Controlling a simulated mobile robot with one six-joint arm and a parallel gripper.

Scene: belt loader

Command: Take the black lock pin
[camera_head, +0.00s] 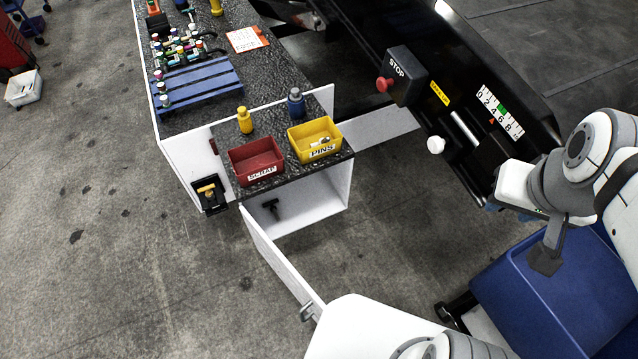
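A black T-shaped piece (271,206), which looks like the black lock pin, is inside the open white cabinet (318,207) under the bench's near end. It is small and dark, so its details are unclear. The cabinet door (280,262) stands swung open toward me. My gripper (546,262) seems to be the dark part at the end of my arm on the right, over the blue bin. It is far from the black piece, and its fingers cannot be made out clearly.
On the bench stand a red SCRAP bin (234,160), a yellow PINS bin (299,147) with small pieces, a yellow bottle (244,121) and a blue bottle (296,103). A blue bin (540,300) stands at right. Floor left of the door is clear.

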